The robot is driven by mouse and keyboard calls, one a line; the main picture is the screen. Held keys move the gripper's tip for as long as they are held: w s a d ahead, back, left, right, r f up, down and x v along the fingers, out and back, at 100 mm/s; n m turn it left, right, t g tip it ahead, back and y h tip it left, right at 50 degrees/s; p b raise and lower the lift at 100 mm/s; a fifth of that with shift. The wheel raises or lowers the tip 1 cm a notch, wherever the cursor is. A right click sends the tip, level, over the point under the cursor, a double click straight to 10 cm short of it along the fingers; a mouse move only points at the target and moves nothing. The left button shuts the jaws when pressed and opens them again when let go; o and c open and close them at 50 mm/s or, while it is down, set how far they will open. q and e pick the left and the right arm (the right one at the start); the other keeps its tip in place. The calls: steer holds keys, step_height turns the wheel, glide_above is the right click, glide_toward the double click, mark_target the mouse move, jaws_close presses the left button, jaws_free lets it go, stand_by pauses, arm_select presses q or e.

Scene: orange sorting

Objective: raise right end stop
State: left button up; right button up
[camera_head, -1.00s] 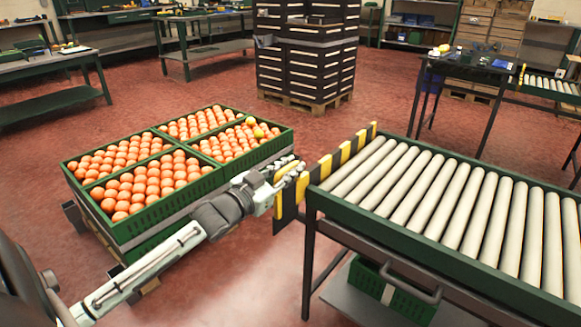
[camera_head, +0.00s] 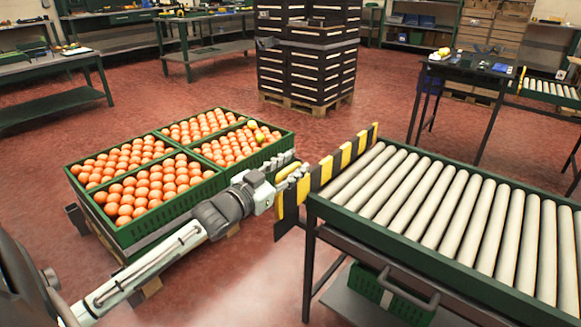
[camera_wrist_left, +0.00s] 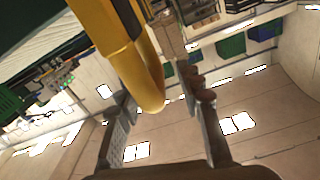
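The end stop (camera_head: 346,158) is a yellow and black striped plate across the left end of the roller conveyor (camera_head: 440,200). It stands above the rollers. My left gripper (camera_head: 300,174) reaches its near, outer end from the left. In the left wrist view a rounded yellow bar (camera_wrist_left: 140,70), seemingly part of the end stop, comes down between the fingers of my left gripper (camera_wrist_left: 155,105). The fingers are apart, with a visible gap on the right of the bar. Whether the left finger touches the bar I cannot tell. My right gripper is not in view.
A green crate (camera_head: 145,233) full of oranges stands on a pallet left of the conveyor, close to my left arm. A green bin (camera_head: 372,285) sits on the shelf under the conveyor. Stacked dark crates (camera_head: 305,50) stand behind. Red floor between is clear.

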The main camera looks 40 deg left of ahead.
arm_select(q)
steer(key=shift+f, duration=0.1)
steer(key=shift+s, duration=0.35)
steer(key=s, duration=1.1)
steer(key=shift+s+a, duration=0.15)
steer(key=shift+a, duration=0.3)
steer(key=s+d+f+n+g+y, duration=0.1)
steer(key=s+f+g, duration=0.15)
steer(key=f, duration=0.75)
steer(key=s+d+f+n+g+y, duration=0.15)
steer(key=f+g, duration=0.25)
steer(key=f, duration=0.5)
steer(key=s+d+f+g, duration=0.8)
steer(key=s+d+f, duration=0.1)
steer(key=s+f, duration=0.3)
steer(key=shift+f+m, duration=0.45)
steer(key=shift+f, duration=0.35)
steer(key=shift+g, duration=0.25)
